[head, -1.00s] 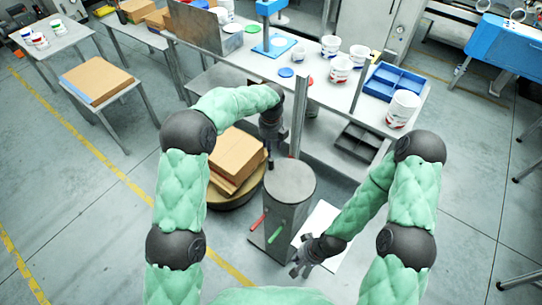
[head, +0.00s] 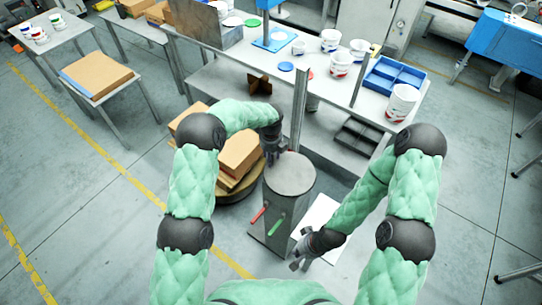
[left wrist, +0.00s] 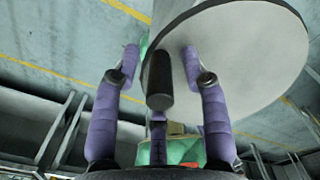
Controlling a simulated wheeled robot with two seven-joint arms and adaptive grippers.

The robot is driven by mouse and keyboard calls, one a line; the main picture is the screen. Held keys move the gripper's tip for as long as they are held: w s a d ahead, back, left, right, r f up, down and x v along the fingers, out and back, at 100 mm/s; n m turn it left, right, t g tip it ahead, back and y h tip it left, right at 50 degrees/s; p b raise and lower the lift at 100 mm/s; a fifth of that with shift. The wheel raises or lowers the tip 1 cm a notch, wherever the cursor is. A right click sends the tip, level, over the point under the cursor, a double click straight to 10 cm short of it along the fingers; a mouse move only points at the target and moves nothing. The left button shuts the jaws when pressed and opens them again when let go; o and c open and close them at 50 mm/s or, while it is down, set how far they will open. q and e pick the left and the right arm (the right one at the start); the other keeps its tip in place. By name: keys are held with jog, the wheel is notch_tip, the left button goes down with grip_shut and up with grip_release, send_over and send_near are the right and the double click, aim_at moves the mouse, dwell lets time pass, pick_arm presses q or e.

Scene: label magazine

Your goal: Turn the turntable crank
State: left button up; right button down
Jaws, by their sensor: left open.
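A round turntable (head: 238,197) with cardboard boxes on it stands left of a grey cylindrical stand (head: 290,174). My left gripper (head: 275,152) is open, between the boxes and the stand's far left edge. In the left wrist view, a black cylindrical handle (left wrist: 158,80), apparently the crank grip, stands between my left gripper's spread fingers (left wrist: 160,65). I see no clear contact with it. In the head view, the handle is hidden by the hand. My right gripper (head: 298,258) looks open and empty, low beside the stand's right side.
A grey post (head: 299,110) rises behind the stand. The workbench beyond holds white tubs (head: 340,64) and a blue divided tray (head: 394,75).

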pick_arm(q)
grip_shut()
